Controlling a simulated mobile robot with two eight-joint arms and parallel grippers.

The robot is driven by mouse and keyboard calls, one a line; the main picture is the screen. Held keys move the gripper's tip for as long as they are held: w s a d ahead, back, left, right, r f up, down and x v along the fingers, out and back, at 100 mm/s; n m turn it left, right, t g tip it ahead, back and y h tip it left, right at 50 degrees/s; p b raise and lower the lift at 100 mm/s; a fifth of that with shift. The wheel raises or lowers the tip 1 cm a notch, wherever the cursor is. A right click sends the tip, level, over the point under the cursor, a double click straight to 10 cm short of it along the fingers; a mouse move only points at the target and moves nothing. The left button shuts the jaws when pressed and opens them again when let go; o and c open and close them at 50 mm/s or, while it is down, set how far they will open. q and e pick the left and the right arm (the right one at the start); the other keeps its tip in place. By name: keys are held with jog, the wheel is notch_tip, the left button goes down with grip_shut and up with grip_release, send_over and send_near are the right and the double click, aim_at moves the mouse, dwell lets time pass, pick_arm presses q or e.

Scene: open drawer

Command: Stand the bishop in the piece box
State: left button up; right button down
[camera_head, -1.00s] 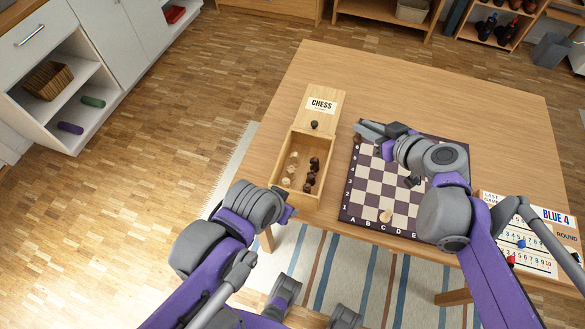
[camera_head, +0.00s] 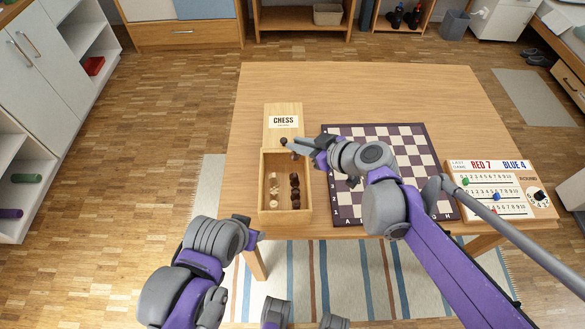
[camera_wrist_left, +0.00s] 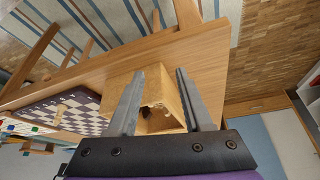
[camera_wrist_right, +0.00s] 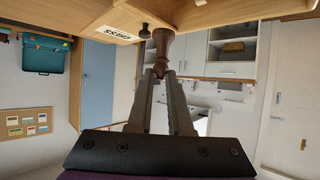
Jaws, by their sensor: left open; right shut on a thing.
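The dark brown bishop (camera_wrist_right: 162,45) is between the fingertips of my right gripper (camera_wrist_right: 160,75), which is shut on it. In the head view my right gripper (camera_head: 290,146) is over the far end of the open piece box (camera_head: 263,205), close to the lid's dark knob (camera_head: 283,141). The bishop shows there only as a small dark shape (camera_head: 294,155). Inside the box, light pieces (camera_head: 273,190) stand at left and dark pieces (camera_head: 295,190) at right. My left gripper (camera_wrist_left: 157,95) is open and empty, with the box beyond its fingers; its tips are barely visible in the head view.
The box lid (camera_head: 283,112), labelled CHESS, extends behind the compartment. A chessboard (camera_head: 410,135) lies to the right, partly hidden by my right arm, with a dark piece (camera_head: 352,182) on it. A scoreboard (camera_head: 510,190) lies at the table's right. The table behind is clear.

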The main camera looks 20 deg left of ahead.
jog(key=shift+f+b, duration=0.45)
jog(key=shift+f, duration=2.5)
jog(key=shift+f, duration=0.15)
jog(key=c, duration=0.8)
grip_release()
jog(key=shift+c, duration=0.2)
